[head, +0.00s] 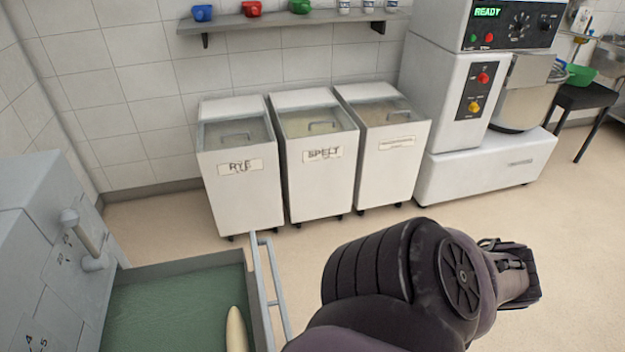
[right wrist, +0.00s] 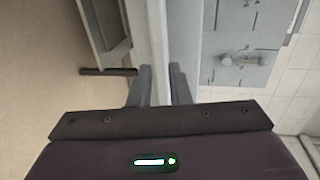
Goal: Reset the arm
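My right arm reaches up from the bottom of the head view and bends to the right. Its dark far end (head: 518,276) is over bare floor, apart from the bins and the mixer, and the fingers are not clear there. In the right wrist view my right gripper (right wrist: 160,86) has its two grey fingers apart. A pale strip shows between them; it looks like background, and I see no object held. My left gripper and arm are not in view.
A green-lined tray (head: 180,262) with a handle (head: 272,290) holds a pale long piece (head: 235,328). A grey unit with a lever (head: 82,235) stands left. Bins (head: 240,195) and a mixer (head: 455,110) line the wall. Floor between is clear.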

